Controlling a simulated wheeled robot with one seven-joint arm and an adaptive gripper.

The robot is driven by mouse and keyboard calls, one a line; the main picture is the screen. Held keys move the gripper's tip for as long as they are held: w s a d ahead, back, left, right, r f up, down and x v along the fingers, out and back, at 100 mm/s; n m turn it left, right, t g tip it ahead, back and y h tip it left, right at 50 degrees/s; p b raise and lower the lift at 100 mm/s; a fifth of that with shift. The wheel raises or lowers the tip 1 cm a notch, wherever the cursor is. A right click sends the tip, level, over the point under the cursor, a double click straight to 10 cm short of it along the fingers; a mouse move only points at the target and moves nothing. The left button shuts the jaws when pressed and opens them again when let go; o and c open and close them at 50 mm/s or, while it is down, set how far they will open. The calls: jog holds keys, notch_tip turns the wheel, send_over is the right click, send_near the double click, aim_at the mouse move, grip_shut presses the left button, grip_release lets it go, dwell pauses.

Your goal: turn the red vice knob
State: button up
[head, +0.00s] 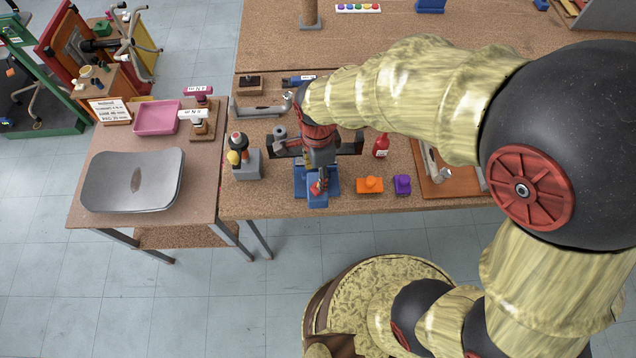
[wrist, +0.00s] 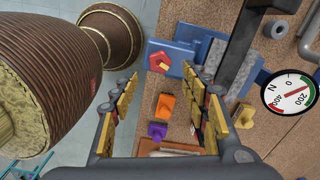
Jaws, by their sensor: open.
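The red vice knob (wrist: 160,62) shows in the wrist view as a red angular piece with a yellowish centre, on the front of the blue vice (wrist: 182,47). In the head view the blue vice (head: 317,199) is at the bench's front edge, with the red knob (head: 318,187) partly hidden by my gripper (head: 320,176). My gripper (wrist: 160,80) is open in the wrist view, its two padded fingers apart on either side of the view. The knob appears just beyond the fingertips, between their lines; I see no contact.
An orange piece (head: 370,185) and a purple piece (head: 402,185) lie right of the vice. A red bottle (head: 381,146) stands behind them. A grey holder (head: 247,165) stands to the left. A round dial (wrist: 289,92) is at the wrist view's right.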

notch_tip(320, 180, down, 7)
jog(key=shift+r+b, duration=0.1)
jog(key=shift+b, duration=0.25)
jog(key=shift+c, duration=0.7)
jog(key=c, duration=1)
